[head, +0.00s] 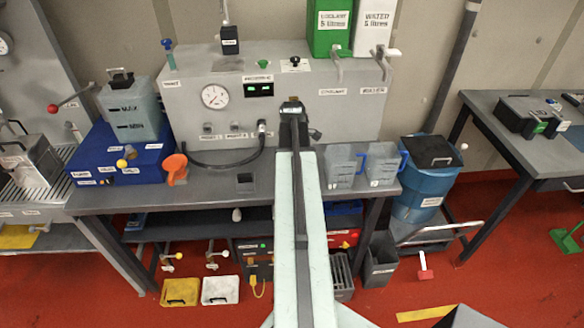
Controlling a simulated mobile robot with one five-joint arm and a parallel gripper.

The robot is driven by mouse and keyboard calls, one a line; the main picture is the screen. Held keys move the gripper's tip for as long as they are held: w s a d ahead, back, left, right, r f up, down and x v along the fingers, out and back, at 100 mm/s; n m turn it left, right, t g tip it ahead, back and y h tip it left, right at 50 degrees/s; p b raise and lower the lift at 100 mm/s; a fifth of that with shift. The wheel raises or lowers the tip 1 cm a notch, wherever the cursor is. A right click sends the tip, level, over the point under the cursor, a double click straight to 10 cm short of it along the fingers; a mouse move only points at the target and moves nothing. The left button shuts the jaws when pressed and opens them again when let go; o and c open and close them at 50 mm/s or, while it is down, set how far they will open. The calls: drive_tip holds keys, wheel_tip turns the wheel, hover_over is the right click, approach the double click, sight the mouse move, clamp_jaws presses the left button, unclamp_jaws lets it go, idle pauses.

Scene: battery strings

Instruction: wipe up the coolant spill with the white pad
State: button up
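A white pad (220,290) with a dark handle-like mark lies on the red floor in front of the bench, just right of a similar yellow pad (180,292). My arm reaches forward over the bench, and my gripper (292,106) is at its far end, in front of the grey panel. The gripper is small and dark here, so I cannot tell whether its fingers are open or shut. It is well above and away from the white pad. I cannot make out a coolant spill; my arm hides part of the bench and floor.
A green coolant container (328,25) stands above the panel. A blue drum (424,185) and grey bin (380,262) stand right.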

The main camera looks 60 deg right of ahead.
drive_tip(key=shift+s+a, duration=1.15)
drive_tip(key=shift+a, duration=0.2)
drive_tip(key=shift+f, duration=0.1)
drive_tip(key=shift+w+d, duration=1.25)
drive_tip(key=shift+d, duration=0.2)
drive_tip(key=shift+w+d, duration=1.2)
drive_tip(key=shift+d, duration=0.2)
drive_tip(key=shift+s+a, duration=1.2)
drive_tip(key=shift+a, duration=0.2)
drive_tip(key=shift+s+a, duration=1.2)
drive_tip(key=shift+a, duration=0.25)
